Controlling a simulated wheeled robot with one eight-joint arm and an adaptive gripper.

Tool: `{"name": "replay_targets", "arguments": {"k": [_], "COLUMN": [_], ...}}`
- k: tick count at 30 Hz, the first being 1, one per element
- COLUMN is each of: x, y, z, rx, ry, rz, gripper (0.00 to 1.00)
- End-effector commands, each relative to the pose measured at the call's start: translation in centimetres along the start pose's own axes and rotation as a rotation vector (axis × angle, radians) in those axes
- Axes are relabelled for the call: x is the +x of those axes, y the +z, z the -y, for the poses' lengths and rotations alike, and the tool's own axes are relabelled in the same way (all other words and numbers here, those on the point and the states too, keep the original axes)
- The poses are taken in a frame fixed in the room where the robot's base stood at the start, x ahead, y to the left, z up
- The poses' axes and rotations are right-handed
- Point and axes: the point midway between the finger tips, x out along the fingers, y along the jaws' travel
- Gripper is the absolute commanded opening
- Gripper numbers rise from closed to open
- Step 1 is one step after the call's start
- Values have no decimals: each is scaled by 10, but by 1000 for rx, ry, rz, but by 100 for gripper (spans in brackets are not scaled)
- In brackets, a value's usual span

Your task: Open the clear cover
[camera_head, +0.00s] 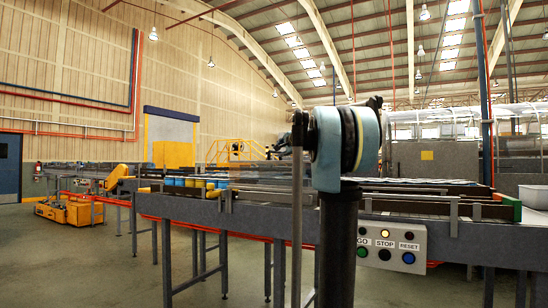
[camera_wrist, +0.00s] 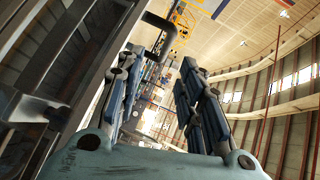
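I cannot make out a clear cover for certain in either view. In the head view, a pale button panel (camera_head: 391,244) labelled GO, STOP and RESET hangs on the front of the conveyor at right. A green button (camera_head: 362,252), a black button (camera_head: 384,255) and a blue button (camera_head: 408,258) sit in its lower row. The wrist view does not show the panel.
The grey roller conveyor (camera_head: 240,222) runs across the head view on metal legs, with blue and yellow items (camera_head: 185,183) farther back. Conveyor framing (camera_wrist: 60,70) fills the wrist view's left side, close to my gripper. Open floor (camera_head: 95,270) lies at left.

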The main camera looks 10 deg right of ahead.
Motion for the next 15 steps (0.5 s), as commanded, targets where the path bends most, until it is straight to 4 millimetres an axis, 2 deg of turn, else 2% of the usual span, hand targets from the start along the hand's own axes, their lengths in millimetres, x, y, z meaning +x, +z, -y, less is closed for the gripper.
{"name": "replay_targets", "arguments": {"k": [4, 8, 15], "x": [9, 18, 48], "y": [-12, -13, -13], "z": [11, 13, 13], "rx": [37, 43, 40], "ry": [-18, -20, -19], "rz": [-26, -29, -26], "gripper": [35, 35, 35]}}
